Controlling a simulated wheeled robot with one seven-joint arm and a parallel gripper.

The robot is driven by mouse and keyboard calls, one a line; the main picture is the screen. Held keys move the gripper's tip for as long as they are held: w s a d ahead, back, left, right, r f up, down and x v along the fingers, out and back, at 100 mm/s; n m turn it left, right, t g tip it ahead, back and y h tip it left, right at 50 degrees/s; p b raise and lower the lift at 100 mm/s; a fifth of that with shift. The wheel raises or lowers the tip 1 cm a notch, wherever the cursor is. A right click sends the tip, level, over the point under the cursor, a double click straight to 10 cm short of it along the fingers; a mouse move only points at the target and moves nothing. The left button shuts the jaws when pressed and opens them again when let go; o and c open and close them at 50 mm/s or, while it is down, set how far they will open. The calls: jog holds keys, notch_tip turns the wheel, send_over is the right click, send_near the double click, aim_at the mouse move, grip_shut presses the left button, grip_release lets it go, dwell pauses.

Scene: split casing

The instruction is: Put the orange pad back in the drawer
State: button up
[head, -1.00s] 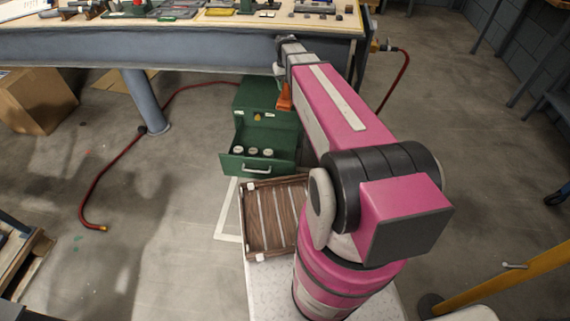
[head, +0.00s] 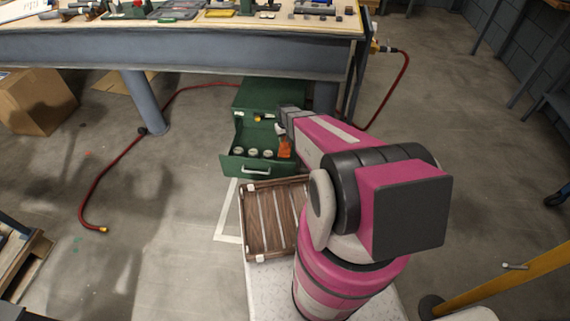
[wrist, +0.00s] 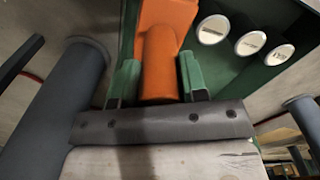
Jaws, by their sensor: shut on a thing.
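The orange pad (wrist: 165,60) is held between the two green fingers of my gripper (wrist: 157,78) in the wrist view. It has a wide block at its far end and a rounded stem between the fingers. In the head view the orange pad (head: 285,148) is at the right side of the open drawer (head: 235,164) of the green cabinet. My gripper (head: 284,137) is largely hidden there by my arm. Whether the pad touches the drawer floor cannot be told.
Several white-topped round jars (head: 252,152) stand in the drawer, beside the pad; they also show in the wrist view (wrist: 250,43). The workbench (head: 180,45) overhangs the cabinet. A wooden crate (head: 247,225) sits in front of the drawer. A grey table leg (wrist: 55,100) is close by.

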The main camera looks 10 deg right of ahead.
notch_tip(320, 180, down, 10)
jog(key=shift+f, duration=0.1)
dwell(0.4)
jog(key=shift+f, duration=0.15)
jog(key=o, duration=0.8)
notch_tip(320, 180, up, 12)
jog(key=shift+f, duration=0.1)
notch_tip(320, 180, up, 15)
send_over(285, 151)
jog(key=s, duration=0.8)
jog(key=shift+m, duration=0.9)
jog(key=s+r, duration=0.3)
jog(key=r, duration=0.1)
jog(key=s+r, duration=0.7)
jog(key=shift+s+d+r, duration=0.2)
jog(key=shift+d+r, duration=0.05)
jog(key=shift+r, duration=0.15)
